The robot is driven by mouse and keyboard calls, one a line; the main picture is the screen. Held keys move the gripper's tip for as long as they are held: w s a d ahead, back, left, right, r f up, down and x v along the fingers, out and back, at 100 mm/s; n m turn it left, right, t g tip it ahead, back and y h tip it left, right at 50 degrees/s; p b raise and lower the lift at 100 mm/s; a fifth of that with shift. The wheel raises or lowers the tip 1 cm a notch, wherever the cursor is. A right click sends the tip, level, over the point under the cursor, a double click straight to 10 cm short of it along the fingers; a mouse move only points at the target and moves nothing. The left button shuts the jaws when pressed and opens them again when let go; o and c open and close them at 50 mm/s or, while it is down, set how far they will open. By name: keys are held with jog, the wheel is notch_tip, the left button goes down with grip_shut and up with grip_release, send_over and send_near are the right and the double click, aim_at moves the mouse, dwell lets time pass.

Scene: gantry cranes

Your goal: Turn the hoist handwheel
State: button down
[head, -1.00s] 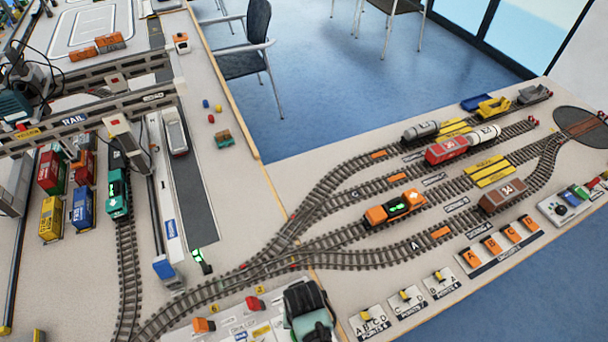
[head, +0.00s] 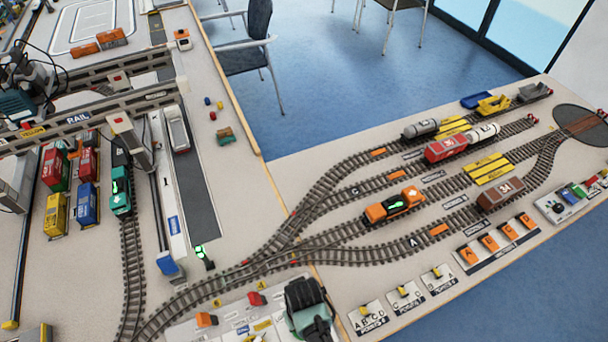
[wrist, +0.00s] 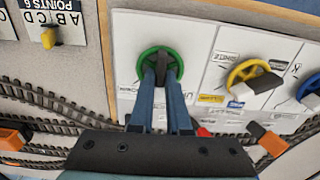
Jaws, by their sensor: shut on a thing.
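A green handwheel (wrist: 146,62) stands on a white panel in the middle of the wrist view. My gripper (wrist: 161,78) has its two blue fingers closed at this wheel, with a dark grip part between the tips. The label below the wheel is mostly hidden by the fingers. A yellow handwheel (wrist: 243,74) with a white-and-black handle is to its right, and a blue handwheel (wrist: 310,88) sits at the right edge. In the head view my arm covers the wheels.
A points panel (wrist: 50,22) with a yellow lever lies left of the green wheel. Several containers (head: 56,213) and a teal locomotive (head: 120,190) are under the crane. Tracks with wagons (head: 500,193) cover the right table. Orange blocks (wrist: 272,141) lie near the wheels.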

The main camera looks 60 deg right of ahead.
jog(key=c, duration=0.9)
grip_release()
notch_tip(320, 180, up, 13)
